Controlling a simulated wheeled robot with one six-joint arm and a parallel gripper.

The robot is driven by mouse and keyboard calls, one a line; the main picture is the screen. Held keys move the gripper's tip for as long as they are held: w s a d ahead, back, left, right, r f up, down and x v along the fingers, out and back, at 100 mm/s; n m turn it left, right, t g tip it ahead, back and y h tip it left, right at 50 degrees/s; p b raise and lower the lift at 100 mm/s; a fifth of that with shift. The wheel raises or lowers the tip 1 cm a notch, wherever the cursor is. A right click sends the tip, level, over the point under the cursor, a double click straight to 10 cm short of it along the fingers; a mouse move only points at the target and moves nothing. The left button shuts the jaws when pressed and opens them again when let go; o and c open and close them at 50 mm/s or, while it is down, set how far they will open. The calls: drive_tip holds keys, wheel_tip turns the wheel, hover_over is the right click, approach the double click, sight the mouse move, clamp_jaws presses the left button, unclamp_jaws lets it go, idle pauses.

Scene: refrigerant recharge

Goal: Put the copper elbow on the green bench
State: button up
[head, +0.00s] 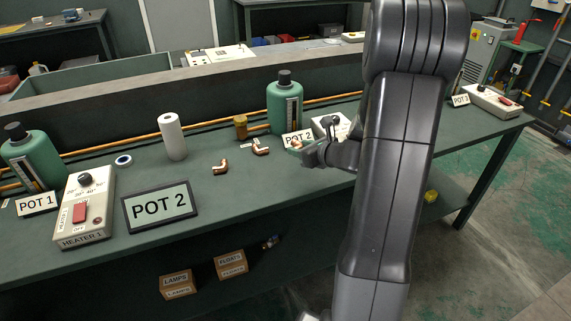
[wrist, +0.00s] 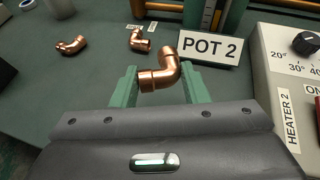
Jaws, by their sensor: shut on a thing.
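My gripper (head: 300,152) is over the green bench (head: 225,208), left of the second heater. In the wrist view its two green fingers (wrist: 160,88) are shut on a shiny copper elbow (wrist: 165,72), which also shows small in the head view (head: 296,145). The held elbow appears to be above the bench top; the exact gap is hard to tell. Two more copper elbows lie on the bench: one nearer (head: 221,167) and one farther back (head: 260,147). They also show in the wrist view, at left (wrist: 72,45) and at centre top (wrist: 140,42).
Green bottles (head: 284,105), (head: 30,160), a white roll (head: 172,137), an amber jar (head: 240,127) and Heater 1 (head: 83,210) stand on the bench. Bench top between sign and arm is clear.

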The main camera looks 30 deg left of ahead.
sight(302, 173)
wheel_tip(302, 173, down, 7)
drive_tip(key=shift+r+b, duration=0.2)
drive_tip(key=shift+b, duration=0.25)
drive_tip(key=shift+f, duration=0.1)
drive_tip(key=shift+f, duration=0.15)
drive_tip(key=o, duration=1)
drive_tip(key=shift+r, duration=0.25)
drive_tip(key=shift+s+d+r, duration=0.1)
drive_tip(key=shift+d+r, duration=0.05)
drive_tip(key=shift+d, duration=0.15)
drive_tip(key=v, duration=1.1)
